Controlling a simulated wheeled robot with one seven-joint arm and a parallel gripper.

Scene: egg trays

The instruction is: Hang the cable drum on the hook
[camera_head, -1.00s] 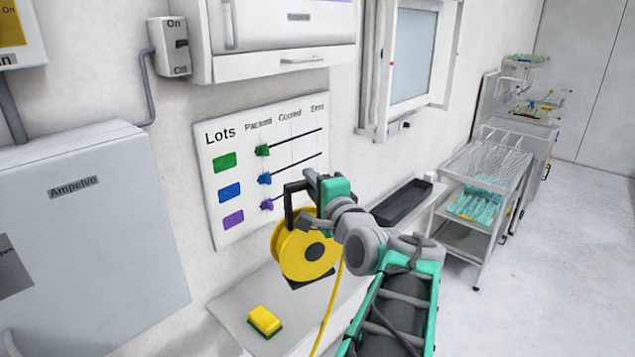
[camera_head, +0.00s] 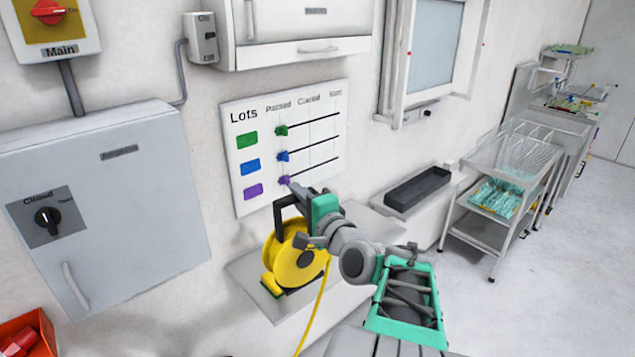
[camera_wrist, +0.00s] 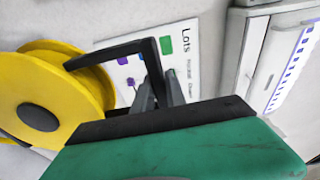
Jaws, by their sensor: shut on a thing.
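The cable drum (camera_head: 299,262) is a yellow reel with a dark hub and a black handle (camera_head: 284,204). My gripper (camera_head: 298,190) is shut on that handle, and the drum hangs upright below it. In the wrist view the drum (camera_wrist: 38,105) fills the left side, and the grey fingers (camera_wrist: 160,88) meet the black handle (camera_wrist: 112,52). A yellow cable (camera_head: 316,312) trails down from the drum. The drum is in front of the wall shelf (camera_head: 262,292); I cannot tell if it touches the shelf. I cannot make out the hook in either view.
A Lots board (camera_head: 308,185) hangs above. A grey cabinet (camera_head: 105,205) is on the left wall, and a red crate (camera_head: 28,322) is at lower left. A dark tray (camera_head: 418,188) and wire trolley (camera_head: 488,205) stand right.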

